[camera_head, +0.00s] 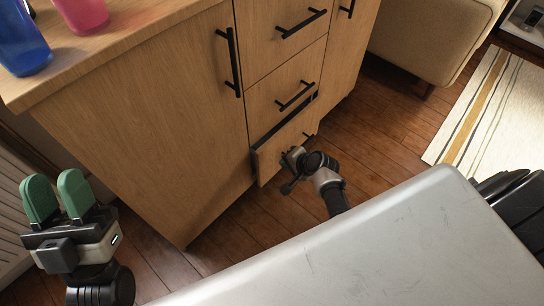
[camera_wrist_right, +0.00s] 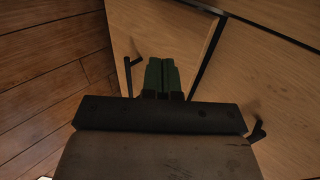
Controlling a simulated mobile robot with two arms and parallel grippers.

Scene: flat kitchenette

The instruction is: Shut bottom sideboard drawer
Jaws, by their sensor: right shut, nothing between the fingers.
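The wooden sideboard (camera_head: 165,120) stands at the upper left in the head view. Its bottom drawer (camera_head: 285,143) sticks out slightly, with a dark gap along its top edge. My right gripper (camera_head: 287,158) is at the drawer's front, low down. In the right wrist view, my right gripper (camera_wrist_right: 162,75) has its green fingers shut together with nothing between them, in front of the drawer front (camera_wrist_right: 165,28). Whether the fingertips touch the wood I cannot tell. My left gripper (camera_head: 57,195) is open and empty, left of the sideboard and away from the drawer.
A blue cup (camera_head: 22,40) and a pink cup (camera_head: 83,12) stand on the sideboard top. The middle drawer (camera_head: 285,92) and top drawer (camera_head: 280,35) look shut. A beige sofa (camera_head: 430,40) and a striped rug (camera_head: 500,110) are at the right. Wooden floor lies clear between.

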